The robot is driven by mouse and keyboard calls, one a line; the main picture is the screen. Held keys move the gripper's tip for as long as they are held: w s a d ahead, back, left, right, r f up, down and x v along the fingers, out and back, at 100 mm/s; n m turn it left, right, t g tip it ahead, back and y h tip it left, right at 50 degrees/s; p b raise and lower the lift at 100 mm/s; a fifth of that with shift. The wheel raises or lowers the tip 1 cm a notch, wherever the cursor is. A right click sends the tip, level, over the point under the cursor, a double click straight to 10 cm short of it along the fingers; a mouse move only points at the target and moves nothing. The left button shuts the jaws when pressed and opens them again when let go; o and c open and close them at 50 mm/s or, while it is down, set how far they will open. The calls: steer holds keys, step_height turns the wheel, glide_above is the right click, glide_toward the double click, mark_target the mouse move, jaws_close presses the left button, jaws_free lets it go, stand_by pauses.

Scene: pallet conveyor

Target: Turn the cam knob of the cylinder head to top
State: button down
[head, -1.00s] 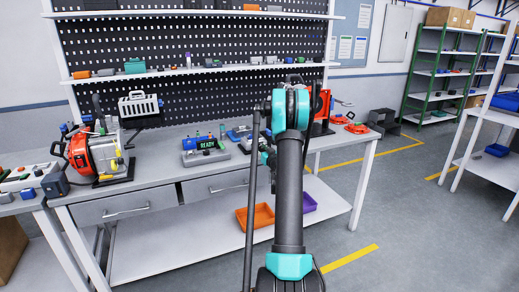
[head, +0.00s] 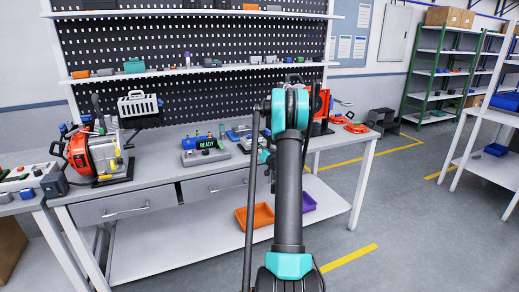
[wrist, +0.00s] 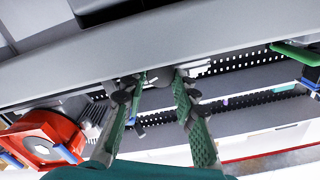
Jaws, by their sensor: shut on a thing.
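My gripper (wrist: 161,80) shows in the wrist view with two green ribbed fingers. Its fingertips are close together at the underside of a grey body, shut on a small dark grey part (wrist: 160,77), which I take to be the cam knob of the cylinder head. The fingers cover much of it, and which way it points cannot be told. In the head view my arm stands in front of the bench and hides the gripper's tips and most of the cylinder head.
The workbench (head: 150,188) carries a red engine-like machine (head: 82,155) at left and a unit with a READY display (head: 206,146) in the middle. A red object (head: 322,115) stands right of my arm. Orange bin (head: 255,216) lies on the lower shelf.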

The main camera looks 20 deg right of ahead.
steer(key=c, duration=1.2)
jaws_free()
